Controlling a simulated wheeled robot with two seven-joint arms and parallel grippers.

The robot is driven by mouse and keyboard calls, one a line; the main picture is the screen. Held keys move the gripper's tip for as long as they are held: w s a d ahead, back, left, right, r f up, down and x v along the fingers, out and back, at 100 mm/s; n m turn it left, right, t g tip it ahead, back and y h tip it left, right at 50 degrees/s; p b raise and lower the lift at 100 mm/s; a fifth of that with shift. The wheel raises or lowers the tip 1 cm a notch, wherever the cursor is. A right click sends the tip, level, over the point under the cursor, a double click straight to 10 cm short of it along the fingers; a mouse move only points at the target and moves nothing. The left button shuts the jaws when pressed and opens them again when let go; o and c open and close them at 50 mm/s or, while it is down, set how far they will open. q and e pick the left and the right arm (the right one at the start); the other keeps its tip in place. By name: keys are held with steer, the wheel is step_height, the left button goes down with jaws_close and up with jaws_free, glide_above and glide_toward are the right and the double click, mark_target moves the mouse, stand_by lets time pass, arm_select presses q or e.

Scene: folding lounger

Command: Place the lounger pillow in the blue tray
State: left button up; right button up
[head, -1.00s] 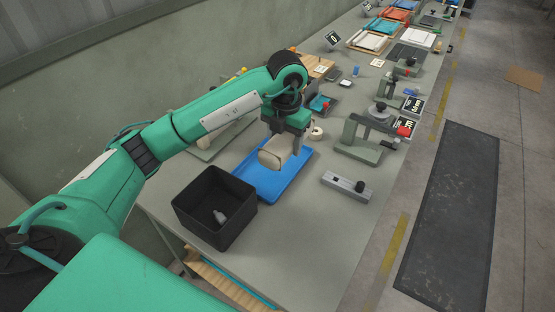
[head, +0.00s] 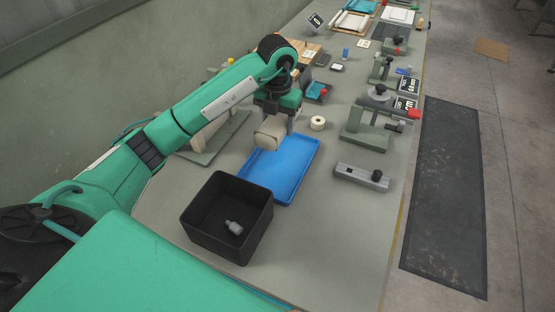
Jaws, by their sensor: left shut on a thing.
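The lounger pillow (head: 269,133) is a small beige block in the head view. My left gripper (head: 277,122) comes down from above and is shut on it. The blue tray (head: 292,180) lies flat on the bench, and no other object shows in it. The pillow appears over the tray's far left end. I cannot tell whether it touches the tray or hangs just above it. My gripper and the pillow hide the tray's far left corner. My right gripper is not in view.
A black bin (head: 227,218) holding a small grey piece (head: 234,228) stands in front of the tray. A grey block with a black knob (head: 361,177) lies to the right. The bench's near right part is clear.

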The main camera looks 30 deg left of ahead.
arm_select(q)
steer(key=p, duration=0.2)
glide_above(277, 167)
step_height(277, 167, down, 10)
steer(key=shift+f, duration=0.65)
step_height(277, 167, down, 3)
steer(key=shift+f+p, duration=0.2)
steer(key=shift+p, duration=0.2)
steer(key=shift+f, duration=0.1)
steer(key=shift+f, duration=0.15)
steer(key=o, duration=1.1)
